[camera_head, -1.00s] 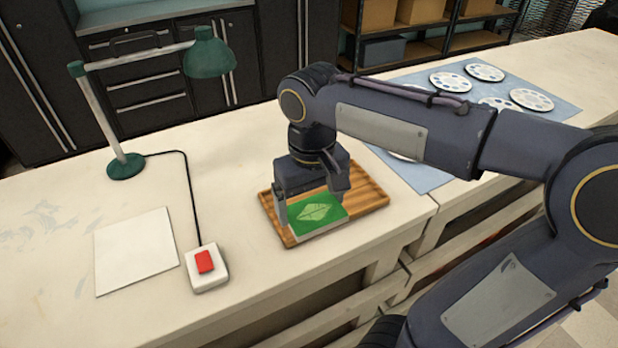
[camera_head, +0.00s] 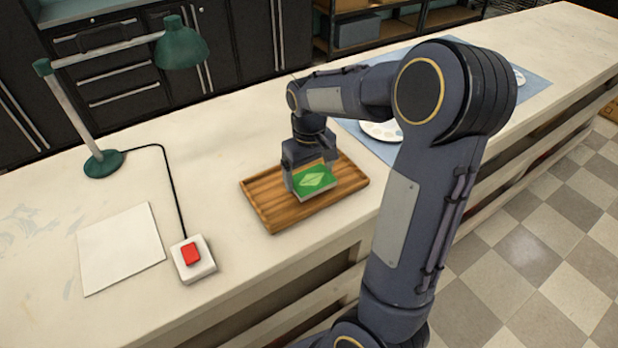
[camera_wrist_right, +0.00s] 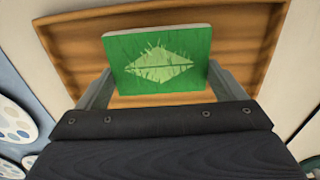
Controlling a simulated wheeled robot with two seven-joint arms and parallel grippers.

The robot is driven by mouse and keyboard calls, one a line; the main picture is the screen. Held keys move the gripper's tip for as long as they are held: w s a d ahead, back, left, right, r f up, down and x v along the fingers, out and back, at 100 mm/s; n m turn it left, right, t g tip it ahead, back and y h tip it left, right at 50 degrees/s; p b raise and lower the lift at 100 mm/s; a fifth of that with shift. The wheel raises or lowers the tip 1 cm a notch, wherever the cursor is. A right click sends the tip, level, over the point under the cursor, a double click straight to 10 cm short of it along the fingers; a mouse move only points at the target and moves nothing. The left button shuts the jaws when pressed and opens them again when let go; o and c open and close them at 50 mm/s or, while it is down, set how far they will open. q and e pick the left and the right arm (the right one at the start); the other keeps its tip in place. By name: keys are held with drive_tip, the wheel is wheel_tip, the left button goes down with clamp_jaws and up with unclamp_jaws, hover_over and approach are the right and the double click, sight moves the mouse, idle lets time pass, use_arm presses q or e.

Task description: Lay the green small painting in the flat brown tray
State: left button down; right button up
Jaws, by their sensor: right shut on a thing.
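The green small painting (camera_head: 314,181) has a light green leaf-like shape on it. My right gripper (camera_head: 312,184) is shut on it, with a finger at each side edge. In the right wrist view the painting (camera_wrist_right: 158,59) shows between the two fingers (camera_wrist_right: 156,85), face toward the camera. The flat brown tray (camera_head: 268,205) lies on the bench under the painting; its wooden rim also shows in the right wrist view (camera_wrist_right: 60,55). The painting is over the tray's right part. I cannot tell whether it touches the tray's floor. My left gripper is not in view.
A green desk lamp (camera_head: 104,163) stands at the left, its cord running to a white box with a red button (camera_head: 194,258). A white sheet (camera_head: 120,248) lies left of that. A blue mat (camera_head: 385,150) with white palettes is behind my right arm. The bench's front edge is close to the tray.

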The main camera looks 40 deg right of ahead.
sight(309, 177)
drive_tip(key=shift+a+f, duration=0.1)
drive_tip(key=shift+f, duration=1.1)
drive_tip(key=shift+f, duration=0.15)
drive_tip(key=shift+f, duration=0.15)
drive_tip(key=o, duration=0.8)
drive_tip(key=shift+r, duration=0.25)
wheel_tip(309, 177, up, 12)
drive_tip(key=s+a+f+t+y, duration=0.3)
drive_tip(key=s+a+t, duration=0.2)
drive_tip(key=s+a, duration=0.9)
drive_tip(key=s, duration=0.3)
drive_tip(key=shift+s+a+f+m+t+y, duration=0.2)
drive_tip(key=shift+s+a+m+t+y, duration=0.1)
drive_tip(key=shift+s+a+y, duration=0.1)
